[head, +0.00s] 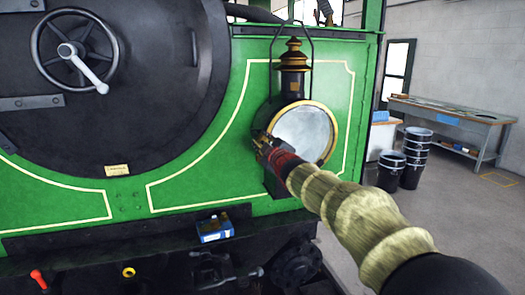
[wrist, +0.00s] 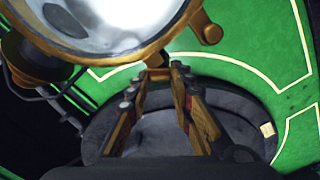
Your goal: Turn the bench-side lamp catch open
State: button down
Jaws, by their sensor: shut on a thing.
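The bench-side lamp (head: 302,128) hangs on the green front of the engine, with a brass chimney, a brass rim and a pale round glass. In the wrist view the lamp's glass (wrist: 100,20) and rim fill the top left. My gripper (head: 262,143) reaches to the lamp's left edge in the head view. In the wrist view my gripper (wrist: 161,76) has its fingertips closed around a small brass piece, the lamp catch (wrist: 156,61), at the rim. The fingers hide part of it, and I cannot tell how far it is turned. The lamp's front appears closed.
A dark round smokebox door with a handwheel (head: 74,52) is left of the lamp. A brass lug (wrist: 207,31) sticks out from the lamp rim. A blue box (head: 214,229) sits on the ledge below. Black drums (head: 408,155) and a workbench (head: 450,118) stand at right.

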jog(key=n+b, duration=0.3)
jog(key=n, duration=0.1)
jog(key=shift+r+n+b, duration=0.2)
jog(key=shift+n+b, duration=0.65)
jog(key=shift+n, duration=0.65)
jog(key=shift+r, duration=0.1)
jog(key=c, duration=2)
grip_release()
jog(key=o, duration=0.4)
jog(key=shift+f, duration=0.2)
jog(key=shift+o, duration=0.2)
jog(key=shift+s, duration=0.1)
jog(key=v, duration=1.1)
jog(key=shift+s, duration=0.35)
